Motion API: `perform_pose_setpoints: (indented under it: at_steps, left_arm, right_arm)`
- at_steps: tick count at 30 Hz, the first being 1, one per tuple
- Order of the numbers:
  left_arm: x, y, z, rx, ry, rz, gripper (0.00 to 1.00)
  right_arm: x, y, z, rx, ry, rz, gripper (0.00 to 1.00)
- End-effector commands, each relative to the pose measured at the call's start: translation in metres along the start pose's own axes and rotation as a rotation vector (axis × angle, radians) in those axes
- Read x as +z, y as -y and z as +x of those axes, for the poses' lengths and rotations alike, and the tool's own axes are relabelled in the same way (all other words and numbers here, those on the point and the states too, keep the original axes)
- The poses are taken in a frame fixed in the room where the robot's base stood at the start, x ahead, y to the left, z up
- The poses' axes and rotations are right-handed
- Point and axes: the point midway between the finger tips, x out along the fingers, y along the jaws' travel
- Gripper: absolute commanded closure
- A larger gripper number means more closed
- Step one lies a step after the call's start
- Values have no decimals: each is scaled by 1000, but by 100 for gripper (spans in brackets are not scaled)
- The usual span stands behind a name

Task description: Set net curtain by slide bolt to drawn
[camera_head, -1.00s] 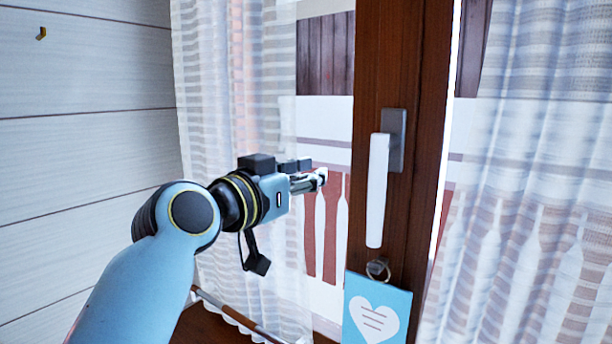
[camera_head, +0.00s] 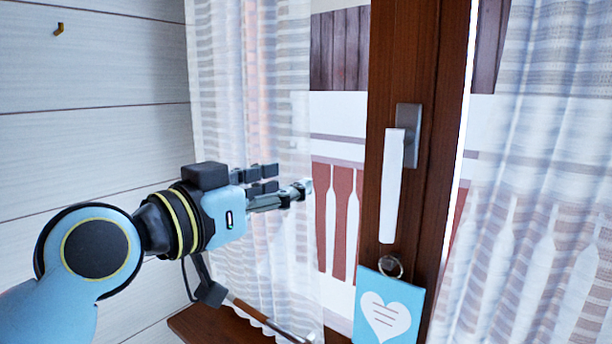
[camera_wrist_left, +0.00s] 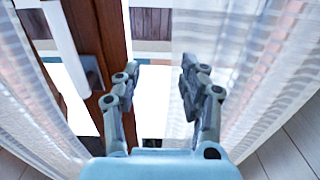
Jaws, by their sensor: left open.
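The left net curtain (camera_head: 245,110), sheer with white bands, hangs gathered at the left of the window, and its free edge leaves part of the pane bare. A second net curtain (camera_head: 545,170) hangs on the right. My left gripper (camera_head: 288,182) is open and empty, level with the left curtain near its free edge. In the left wrist view the gripper (camera_wrist_left: 160,85) has its fingers apart, with bare pane and the curtain's edge (camera_wrist_left: 182,45) between and behind them. I cannot tell whether it touches the cloth. No slide bolt can be made out. My right gripper is out of view.
The brown window frame (camera_head: 400,60) carries a white handle (camera_head: 392,185). A blue heart tag (camera_head: 388,308) hangs by a ring below it. A thin brown rod (camera_head: 250,312) lies low by the sill (camera_head: 205,325). A pale plank wall (camera_head: 90,120) closes the left side.

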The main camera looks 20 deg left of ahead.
Motion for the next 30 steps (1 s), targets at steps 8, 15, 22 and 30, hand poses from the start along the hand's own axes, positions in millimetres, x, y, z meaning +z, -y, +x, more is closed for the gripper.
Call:
perform_pose_setpoints:
  at_steps: [8,15,22,30]
  left_arm:
    - [0,0,-30,0,0,0,58]
    - [0,0,-31,0,-1,-1,58]
    - [-5,-2,-30,10,-26,-153,86]
    - [3,8,-25,212,-12,-1054,100]
  right_arm:
    - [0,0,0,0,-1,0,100]
    - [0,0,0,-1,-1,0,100]
    - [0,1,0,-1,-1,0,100]
    - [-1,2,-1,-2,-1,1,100]
